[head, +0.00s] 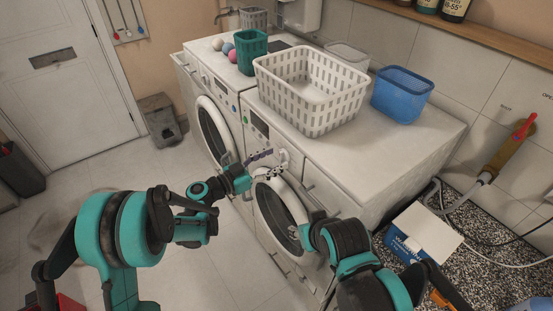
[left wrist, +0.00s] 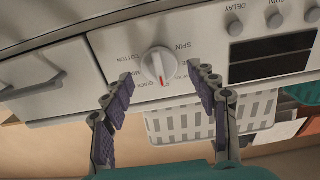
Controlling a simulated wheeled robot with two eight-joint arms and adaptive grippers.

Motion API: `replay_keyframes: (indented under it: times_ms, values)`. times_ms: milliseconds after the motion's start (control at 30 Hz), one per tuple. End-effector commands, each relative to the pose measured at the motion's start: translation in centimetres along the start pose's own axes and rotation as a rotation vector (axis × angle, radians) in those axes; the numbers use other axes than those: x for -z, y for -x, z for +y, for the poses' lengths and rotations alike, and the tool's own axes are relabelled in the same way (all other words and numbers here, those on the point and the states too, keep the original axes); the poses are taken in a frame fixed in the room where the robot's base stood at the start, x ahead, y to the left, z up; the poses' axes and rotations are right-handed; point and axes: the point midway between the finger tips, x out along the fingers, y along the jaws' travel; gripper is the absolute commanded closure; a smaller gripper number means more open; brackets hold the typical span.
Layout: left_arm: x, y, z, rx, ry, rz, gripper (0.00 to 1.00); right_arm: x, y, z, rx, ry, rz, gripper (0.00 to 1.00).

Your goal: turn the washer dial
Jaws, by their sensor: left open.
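The washer dial (left wrist: 159,65) is a round white knob with a red pointer mark, on the washer's control panel. In the left wrist view its mark points down and slightly right, with printed labels such as SPIN, COTTON and QUICK around it. My left gripper (left wrist: 160,76) is open, with one purple-padded finger on each side of the dial; whether either touches it I cannot tell. In the head view the left gripper (head: 266,164) is at the panel of the nearer washer (head: 330,188). My right arm reaches the washer's round door; its fingertips are hidden.
A white laundry basket (head: 312,92), a blue tub (head: 402,94) and a green container (head: 251,50) stand on the machines. A blue-and-white box (head: 421,238) is on the speckled floor at right. The floor to the left is mostly clear.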

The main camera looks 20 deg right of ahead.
Motion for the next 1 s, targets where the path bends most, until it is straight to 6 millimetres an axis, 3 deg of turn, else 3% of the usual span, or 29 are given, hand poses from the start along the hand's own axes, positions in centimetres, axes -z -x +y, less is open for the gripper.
replay_keyframes:
  times_ms: [133,400,467,600,1000]
  values:
    - [-0.03,-1.26,0.04,-0.001,0.000,0.000,0.41,-0.09,-0.13,0.00,0.000,0.000,0.000,0.60]
    - [0.03,-1.46,-0.01,0.001,0.001,-0.001,0.41,-0.07,-0.11,0.00,0.000,0.000,0.000,0.60]
    - [0.03,-1.46,-0.01,0.001,0.001,-0.001,0.52,-0.07,-0.11,0.00,0.000,0.000,0.000,0.60]
    - [0.03,-1.45,-0.01,0.001,0.001,-0.001,0.89,-0.07,-0.11,0.00,0.000,0.000,0.000,0.60]
    - [-0.01,-1.45,-0.02,0.000,0.043,-0.001,0.90,-0.26,-0.37,0.00,0.000,0.000,0.000,0.60]
